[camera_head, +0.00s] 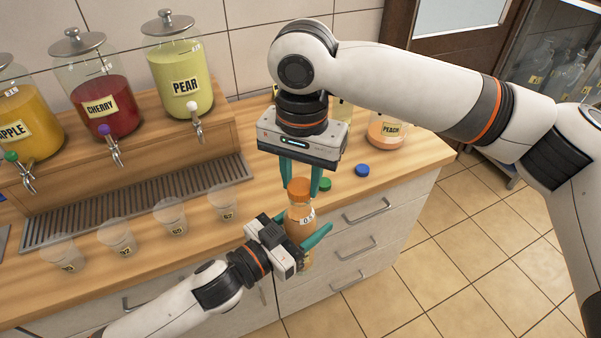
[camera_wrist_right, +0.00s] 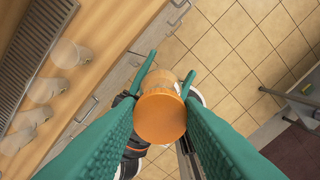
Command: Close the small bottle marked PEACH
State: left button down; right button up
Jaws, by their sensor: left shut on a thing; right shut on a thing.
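A small bottle (camera_head: 301,222) with orange-brown contents stands upright in my left gripper (camera_head: 304,232), whose teal fingers are shut around its body in front of the counter. Its upper label seems to read 0.5; lower lettering is hidden, so I cannot read PEACH on it. An orange cap (camera_head: 299,188) is at the bottle's mouth, in line with the neck. My right gripper (camera_head: 300,191) points down from above, shut on the cap. I cannot tell how tightly the cap is seated.
A green cap (camera_head: 324,184) and a blue cap (camera_head: 362,170) lie on the counter (camera_head: 415,160). Several clear cups (camera_head: 170,217) stand by the drip grate (camera_head: 140,203), below the APPLE, CHERRY and PEAR dispensers (camera_head: 180,75).

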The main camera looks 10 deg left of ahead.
jog(key=m, duration=0.6)
jog(key=shift+s, duration=0.1)
jog(key=m, duration=0.6)
jog(key=shift+m, duration=0.4)
jog(key=o, duration=1)
jog(key=shift+c, duration=0.2)
jog(key=shift+r, duration=2.25)
